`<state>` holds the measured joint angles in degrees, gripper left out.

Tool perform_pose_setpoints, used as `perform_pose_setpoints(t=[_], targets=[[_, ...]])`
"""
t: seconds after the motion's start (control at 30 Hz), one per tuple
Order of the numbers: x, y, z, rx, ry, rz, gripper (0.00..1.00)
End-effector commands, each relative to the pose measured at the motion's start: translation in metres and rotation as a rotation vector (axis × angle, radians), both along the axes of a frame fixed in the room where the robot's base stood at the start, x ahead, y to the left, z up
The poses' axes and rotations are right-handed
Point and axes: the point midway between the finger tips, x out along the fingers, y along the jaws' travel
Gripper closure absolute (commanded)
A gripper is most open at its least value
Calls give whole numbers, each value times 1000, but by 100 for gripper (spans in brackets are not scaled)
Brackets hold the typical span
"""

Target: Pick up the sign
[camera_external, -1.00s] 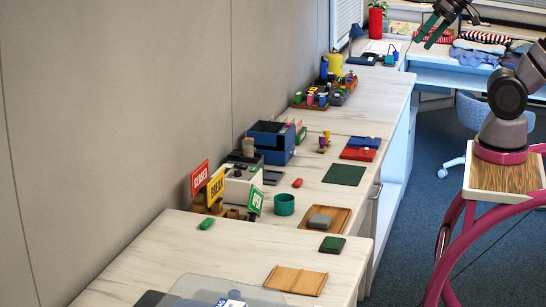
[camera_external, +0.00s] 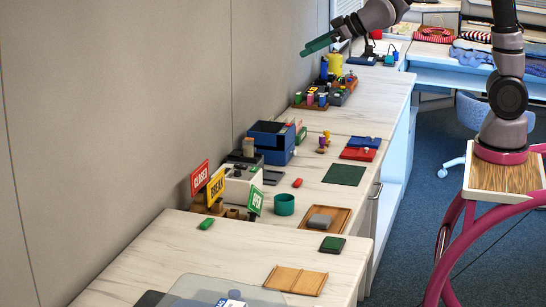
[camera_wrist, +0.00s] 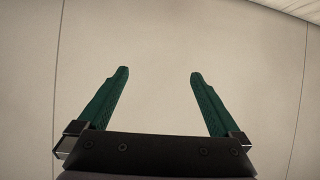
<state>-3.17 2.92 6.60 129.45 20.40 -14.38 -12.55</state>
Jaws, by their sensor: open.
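Several signs stand near the wall in the external view. They are a red CLOSED sign (camera_external: 199,178), a yellow BREAK sign (camera_external: 216,186) and a green OPEN sign (camera_external: 256,201), all upright on the counter. The frames do not show which one the task means. My gripper (camera_external: 308,51) is high above the counter near the wall, well apart from the signs. In the wrist view its two green fingers (camera_wrist: 158,76) are spread wide with nothing between them, facing the bare wall. No sign shows in the wrist view.
A teal cup (camera_external: 284,205), a wooden tray (camera_external: 341,218) with a grey block and a dark green mat (camera_external: 344,174) are near the signs. A blue box (camera_external: 271,141) and a beige device (camera_external: 238,183) stand behind them. The near counter (camera_external: 190,244) has clear room.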

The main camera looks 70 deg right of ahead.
Motion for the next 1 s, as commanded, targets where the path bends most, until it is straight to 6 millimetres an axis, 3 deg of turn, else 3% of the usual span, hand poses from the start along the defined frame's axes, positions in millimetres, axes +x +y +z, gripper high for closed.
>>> perform_pose_setpoints(t=[0.03,0.2,0.3,0.47,0.63,0.8,1.0], targets=[[20,7,-19,-33,-23,15,0],[76,25,-68,-156,-143,50,0],[101,34,-103,-234,-208,61,0],[126,50,-164,-373,-306,78,0],[133,67,-236,-539,-397,95,0],[121,82,-302,-706,-471,115,0],[104,94,-344,-829,-521,136,0]])
